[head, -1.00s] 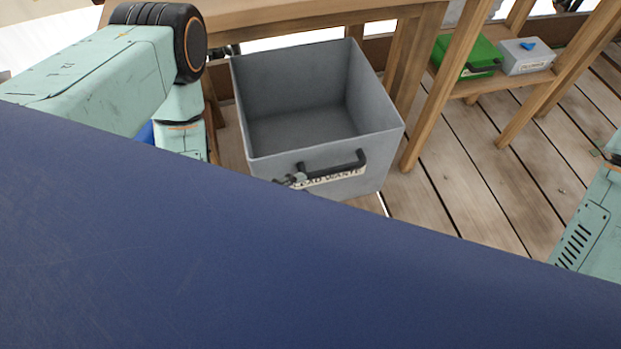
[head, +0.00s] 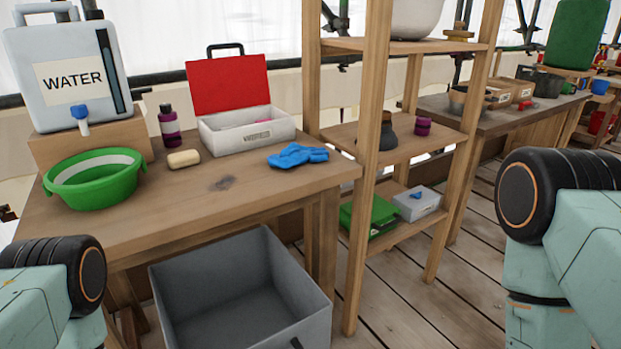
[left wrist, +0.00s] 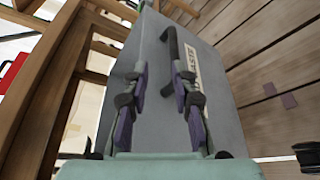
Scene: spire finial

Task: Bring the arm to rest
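My left gripper (left wrist: 162,85) shows in the left wrist view with its two fingers apart and nothing between them. Behind the fingers is the outer wall of a grey bin (left wrist: 225,105) with a black handle (left wrist: 172,45) and a partly covered label. The gap between fingers and handle is hard to judge. In the head view the open bin (head: 315,325) stands on the floor at the bottom, empty as far as I see. Only upper links of both my arms show there, at the lower left and right edges. My right gripper is out of view.
A wooden bench (head: 205,205) holds a water container (head: 70,75), green basin (head: 95,180), soap (head: 184,159), bottle (head: 169,127), open red-lidded case (head: 245,130) and blue gloves (head: 297,156). A wooden shelf (head: 355,200) stands right of it. Plank floor (head: 465,290) lies clear beyond.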

